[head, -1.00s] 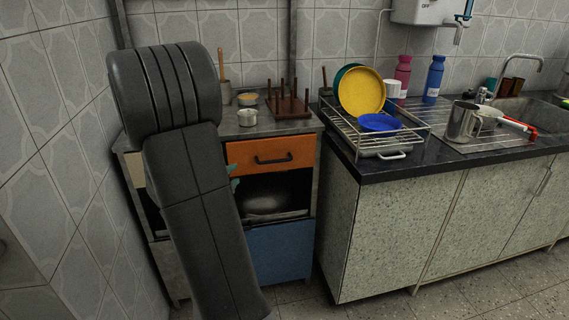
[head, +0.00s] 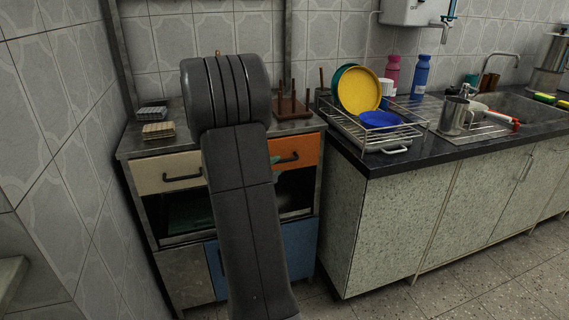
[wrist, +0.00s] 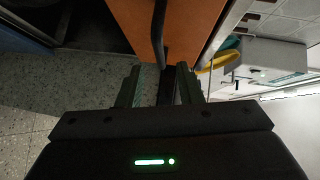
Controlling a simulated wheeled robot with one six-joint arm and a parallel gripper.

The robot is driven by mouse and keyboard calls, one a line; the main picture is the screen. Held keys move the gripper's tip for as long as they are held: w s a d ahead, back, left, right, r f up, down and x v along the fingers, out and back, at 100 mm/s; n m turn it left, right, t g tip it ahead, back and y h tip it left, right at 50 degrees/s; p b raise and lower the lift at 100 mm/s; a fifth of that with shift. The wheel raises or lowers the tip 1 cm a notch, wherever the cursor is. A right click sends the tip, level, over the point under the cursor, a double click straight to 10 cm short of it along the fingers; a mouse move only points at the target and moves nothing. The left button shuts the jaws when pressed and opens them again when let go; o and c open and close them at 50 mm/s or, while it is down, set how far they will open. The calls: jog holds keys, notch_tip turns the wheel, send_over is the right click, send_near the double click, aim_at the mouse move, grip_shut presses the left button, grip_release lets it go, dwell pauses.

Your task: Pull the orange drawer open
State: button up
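The orange drawer (head: 304,146) is at the upper right of the cabinet in the head view and looks closed. My arm hides its left part. Its dark bar handle (head: 289,158) shows beside my arm. In the wrist view the orange drawer front (wrist: 188,22) is close ahead, with the black handle (wrist: 158,24) running up the picture. My gripper (wrist: 160,78) is open, with its two fingers apart. The handle lines up with the gap between them in the picture; I cannot tell whether it lies between the fingertips.
A cream drawer (head: 165,172) is left of the orange one, above an open shelf and a blue door (head: 299,248). A wooden peg rack (head: 291,108) stands on top. The sink counter (head: 440,150) with a dish rack (head: 375,125) adjoins at right. A tiled wall is close at left.

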aim_at(284, 161)
jog(key=x, duration=0.6)
jog(key=shift+w+d, duration=0.1)
jog(key=shift+w, duration=0.15)
grip_shut()
